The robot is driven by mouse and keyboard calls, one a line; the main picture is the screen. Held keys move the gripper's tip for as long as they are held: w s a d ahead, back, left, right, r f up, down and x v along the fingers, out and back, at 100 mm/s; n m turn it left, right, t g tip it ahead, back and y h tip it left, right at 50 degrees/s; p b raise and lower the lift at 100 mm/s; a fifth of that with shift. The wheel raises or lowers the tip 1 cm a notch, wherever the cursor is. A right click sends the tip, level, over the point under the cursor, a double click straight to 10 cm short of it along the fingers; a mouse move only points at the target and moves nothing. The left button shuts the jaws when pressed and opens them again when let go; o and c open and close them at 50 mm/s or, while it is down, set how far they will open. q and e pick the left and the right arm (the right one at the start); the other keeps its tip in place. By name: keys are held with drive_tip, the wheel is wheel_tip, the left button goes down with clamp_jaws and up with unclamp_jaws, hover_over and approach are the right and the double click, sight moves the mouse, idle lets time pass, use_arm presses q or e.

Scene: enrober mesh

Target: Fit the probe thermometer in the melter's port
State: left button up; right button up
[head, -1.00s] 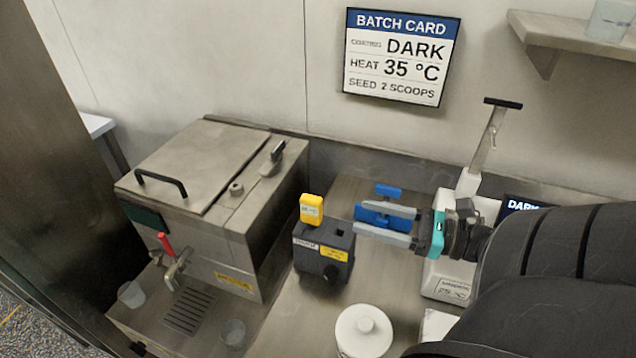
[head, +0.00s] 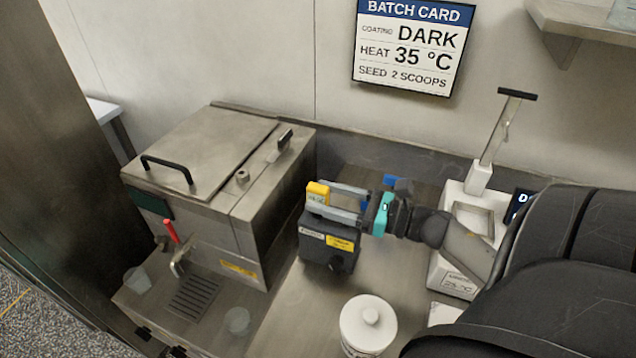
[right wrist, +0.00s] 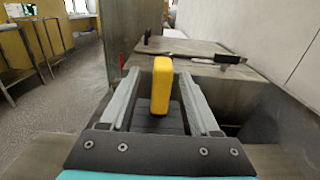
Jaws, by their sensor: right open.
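The probe thermometer (head: 317,193) shows as a yellow block-shaped head standing upright in a dark holder (head: 328,250) on the counter; its probe is hidden. My right gripper (head: 325,198) is open, with one finger on either side of the yellow head. In the right wrist view the thermometer's yellow head (right wrist: 162,88) stands between the two fingers (right wrist: 162,74), with gaps at both sides. The melter (head: 205,190) is the steel box to the left, and its port (head: 242,176) looks like a small round fitting on top. My left gripper is not in view.
A white lidded jar (head: 368,326) stands in front of the holder. A batch card (head: 411,45) hangs above.

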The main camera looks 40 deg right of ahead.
drive_tip(key=shift+p+x, duration=0.45)
drive_tip(key=shift+x, duration=2)
drive_tip(key=shift+d, duration=0.1)
clamp_jaws()
